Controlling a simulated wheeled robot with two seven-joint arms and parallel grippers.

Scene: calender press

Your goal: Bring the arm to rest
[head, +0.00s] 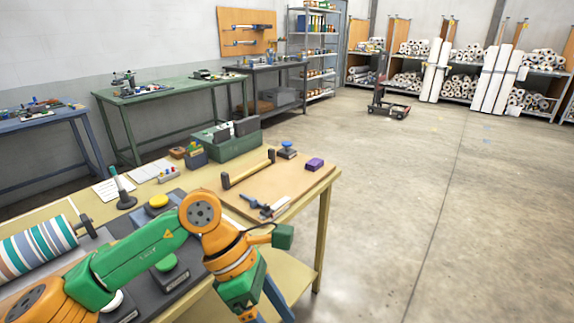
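One of my arms (140,258), green and orange, comes in from the lower left. It bends at an orange elbow joint (201,212) above the front of the workbench. Its forearm (233,255) points down past the bench's front edge and runs out of the bottom of the head view. The gripper at its end is not visible. My other arm and its gripper do not show.
The yellow workbench (322,180) bears a striped roll (38,246), a black-based handle (122,192), a yellow button (158,201), a green button (166,262), a brown board (240,207) with tools and a green box (228,143). Open floor (450,210) lies to the right.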

